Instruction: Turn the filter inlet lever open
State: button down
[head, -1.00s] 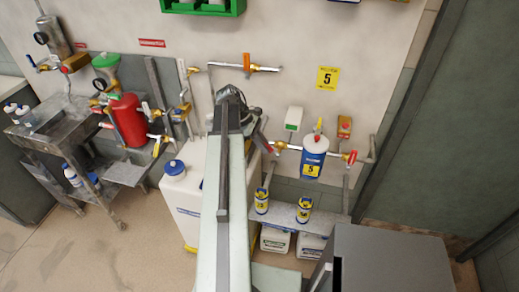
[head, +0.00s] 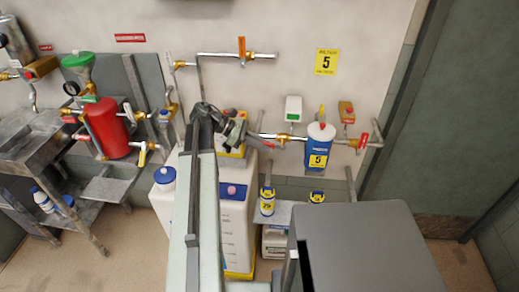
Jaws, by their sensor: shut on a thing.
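The blue filter canister (head: 318,150) with a yellow "5" label hangs on a pipe at the right of the wall. A brass valve (head: 283,138) sits on the pipe to its left. My gripper (head: 264,145) is just left of that valve, shut on what looks like its red lever (head: 268,146). The jaws hide most of this lever, so its exact angle cannot be told. A second red lever (head: 364,141) stands tilted on the pipe to the right of the canister and is clear of my gripper.
An orange lever (head: 241,46) stands upright on the upper pipe. A grey box (head: 365,245) fills the lower right front. A red tank (head: 106,127) with several valves is at left.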

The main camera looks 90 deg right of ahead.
dwell(0.4)
jog(key=c, duration=1.5)
grip_release()
jog(key=shift+o, duration=0.2)
jog(key=p+v, duration=0.3)
jog(key=v, duration=0.4)
jog(key=shift+w+p, duration=0.3)
jog(key=shift+p, duration=0.1)
jog(key=shift+d+r, duration=0.1)
jog(key=shift+r, duration=0.05)
jog(key=shift+c, duration=0.3)
